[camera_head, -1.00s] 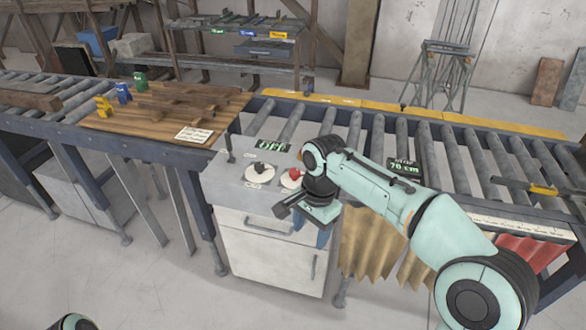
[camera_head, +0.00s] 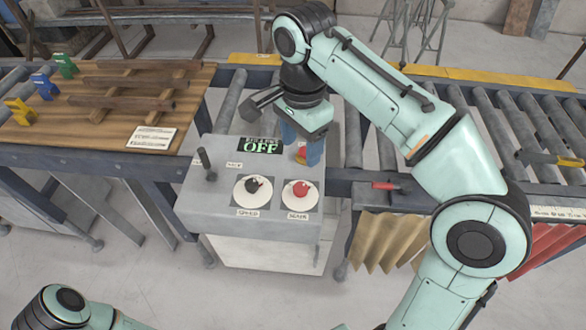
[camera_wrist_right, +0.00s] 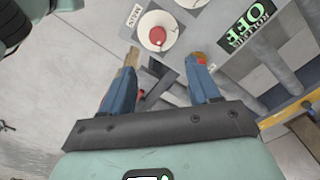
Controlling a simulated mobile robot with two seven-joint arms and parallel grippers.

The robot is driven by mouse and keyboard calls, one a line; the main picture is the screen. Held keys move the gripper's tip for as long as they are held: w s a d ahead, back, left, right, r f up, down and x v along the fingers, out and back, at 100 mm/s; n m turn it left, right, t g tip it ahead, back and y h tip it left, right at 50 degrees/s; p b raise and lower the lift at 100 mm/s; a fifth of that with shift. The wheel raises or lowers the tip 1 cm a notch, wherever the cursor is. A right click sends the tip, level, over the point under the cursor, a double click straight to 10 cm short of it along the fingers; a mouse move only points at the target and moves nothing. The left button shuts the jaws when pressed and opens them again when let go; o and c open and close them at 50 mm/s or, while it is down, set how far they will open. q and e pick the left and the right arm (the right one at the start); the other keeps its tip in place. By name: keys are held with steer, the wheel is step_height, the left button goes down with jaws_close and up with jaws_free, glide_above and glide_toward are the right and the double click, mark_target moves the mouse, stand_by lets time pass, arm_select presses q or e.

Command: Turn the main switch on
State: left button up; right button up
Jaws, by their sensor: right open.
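The grey control box (camera_head: 225,220) stands in front of the roller conveyor. Its display (camera_head: 261,146) reads OFF in green; it also shows in the wrist view (camera_wrist_right: 240,32). A black upright lever (camera_head: 206,163) is at the panel's left; I cannot read which control is the main switch. A black knob (camera_head: 252,186) and a red knob (camera_head: 301,189) sit on white dials in front. My right gripper (camera_head: 302,150) points down at the panel's back right, behind the red knob. In the wrist view its blue fingers (camera_wrist_right: 163,65) are apart with nothing held. My left gripper is out of view.
A wooden board (camera_head: 90,125) with brown bars and coloured clamps lies left of the box. A red handle (camera_head: 388,185) sticks out at the conveyor's front edge, right of the box. My right forearm covers part of the rollers (camera_head: 510,130).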

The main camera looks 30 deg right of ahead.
mark_target(301, 187)
steer(key=f+b, duration=0.1)
steer(key=f, duration=0.2)
steer(key=f+b, duration=0.1)
steer(key=f, duration=0.3)
steer(key=f+b, duration=0.1)
steer(key=f, duration=0.3)
steer(key=shift+s+f, duration=0.15)
steer(key=shift+s, duration=0.15)
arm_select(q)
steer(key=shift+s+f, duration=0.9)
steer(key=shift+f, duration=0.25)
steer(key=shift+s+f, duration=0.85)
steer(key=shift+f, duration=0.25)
arm_select(e)
steer(key=shift+f, duration=0.7)
steer(key=shift+c, duration=0.2)
steer(key=c, duration=1)
